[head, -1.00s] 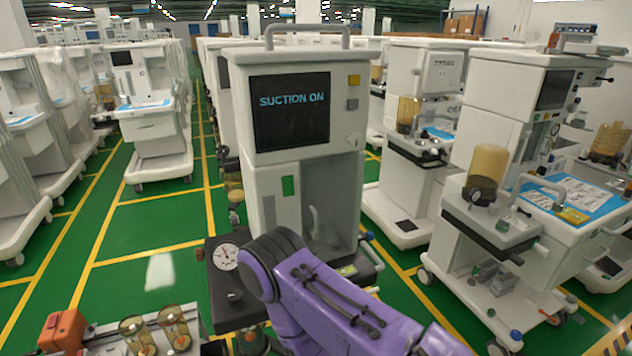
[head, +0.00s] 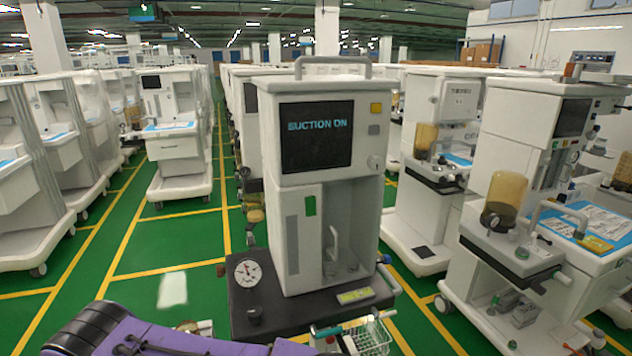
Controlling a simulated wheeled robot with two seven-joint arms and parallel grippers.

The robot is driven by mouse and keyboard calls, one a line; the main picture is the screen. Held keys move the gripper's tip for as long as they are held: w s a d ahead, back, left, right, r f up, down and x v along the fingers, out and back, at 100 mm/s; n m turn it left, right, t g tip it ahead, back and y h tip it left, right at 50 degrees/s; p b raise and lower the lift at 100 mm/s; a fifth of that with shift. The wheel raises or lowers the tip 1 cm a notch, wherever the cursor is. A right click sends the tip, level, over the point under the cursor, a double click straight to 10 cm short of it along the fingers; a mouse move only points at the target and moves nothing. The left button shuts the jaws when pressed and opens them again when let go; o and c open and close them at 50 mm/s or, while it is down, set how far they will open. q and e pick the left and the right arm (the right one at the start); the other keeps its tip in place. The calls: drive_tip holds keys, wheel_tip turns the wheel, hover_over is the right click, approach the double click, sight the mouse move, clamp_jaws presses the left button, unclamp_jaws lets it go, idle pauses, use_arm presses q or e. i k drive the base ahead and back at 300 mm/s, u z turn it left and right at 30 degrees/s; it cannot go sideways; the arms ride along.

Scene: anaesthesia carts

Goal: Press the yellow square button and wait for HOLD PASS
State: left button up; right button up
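The yellow square button (head: 376,108) is at the upper right of the front of a white cart (head: 330,178), above a grey square button (head: 375,130). The cart's dark screen (head: 316,136) reads "SUCTION ON" in blue letters. Nothing touches the yellow button. A purple link of my arm crosses the bottom edge of the head view, low in front of the cart. Neither gripper's fingers show.
A round gauge (head: 248,272) sits on the cart's dark base (head: 290,305). A round knob (head: 374,163) is below the buttons. A wire basket (head: 370,338) is at the bottom. Other carts stand at both sides; green floor is free at left.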

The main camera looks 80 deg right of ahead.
sight(374, 108)
drive_tip(key=u, duration=0.15)
drive_tip(key=k, duration=2.35)
drive_tip(key=z, duration=1.7)
drive_tip(key=i, duration=0.95)
drive_tip(key=z, duration=0.05)
